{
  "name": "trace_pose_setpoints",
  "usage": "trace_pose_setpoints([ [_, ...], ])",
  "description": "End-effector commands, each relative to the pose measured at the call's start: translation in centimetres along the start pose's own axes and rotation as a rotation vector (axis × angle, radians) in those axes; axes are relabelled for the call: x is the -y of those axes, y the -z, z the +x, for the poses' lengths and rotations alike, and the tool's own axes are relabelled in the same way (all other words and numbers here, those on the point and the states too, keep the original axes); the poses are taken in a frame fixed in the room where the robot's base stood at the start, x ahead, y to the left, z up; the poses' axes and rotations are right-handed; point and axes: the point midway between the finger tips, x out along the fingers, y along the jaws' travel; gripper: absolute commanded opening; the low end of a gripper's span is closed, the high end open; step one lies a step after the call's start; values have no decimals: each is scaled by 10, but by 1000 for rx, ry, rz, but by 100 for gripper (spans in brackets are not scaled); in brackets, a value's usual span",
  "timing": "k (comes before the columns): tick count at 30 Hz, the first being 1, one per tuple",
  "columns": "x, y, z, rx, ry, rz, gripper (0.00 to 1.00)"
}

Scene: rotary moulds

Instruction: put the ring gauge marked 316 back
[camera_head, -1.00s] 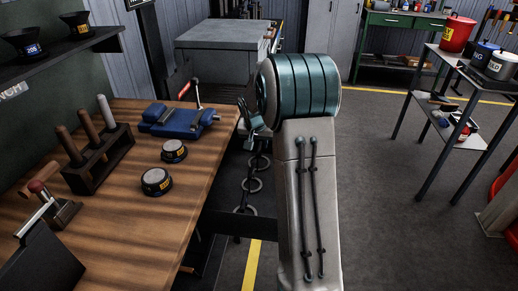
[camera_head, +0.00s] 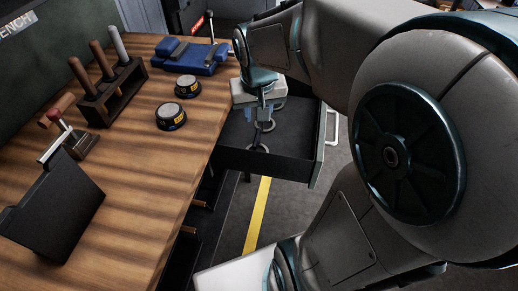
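My gripper (camera_head: 260,115) points down over an open dark drawer (camera_head: 268,165) at the right side of the bench. Its fingertips are small and partly lost against the drawer, so I cannot tell whether they are open or hold anything. Grey rings (camera_head: 260,148) show in the drawer, under and just in front of the gripper; another is partly hidden behind it. Two round grey-topped pieces with dark sides and yellow labels stand on the bench, a farther one (camera_head: 188,87) and a nearer one (camera_head: 171,117). No marking 316 is readable on anything.
The wooden bench (camera_head: 130,190) bears a blue vise (camera_head: 190,57), a dark rack of handled tools (camera_head: 115,95), a red-knobbed fixture (camera_head: 75,143) and a black plate (camera_head: 52,208). My arm fills the right side. Bare bench lies at the front.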

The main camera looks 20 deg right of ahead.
Motion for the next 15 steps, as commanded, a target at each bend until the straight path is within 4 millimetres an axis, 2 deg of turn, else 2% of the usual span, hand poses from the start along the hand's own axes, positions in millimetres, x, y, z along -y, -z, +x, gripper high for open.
trace_pose_setpoints([
  [1,5,-23,-6,7,16,-36,32],
  [3,10,-51,-10,23,37,-84,32],
  [6,14,-82,-12,41,62,-138,32],
  [10,17,-105,-12,55,82,-181,32],
  [15,18,-113,-12,61,90,-194,32],
])
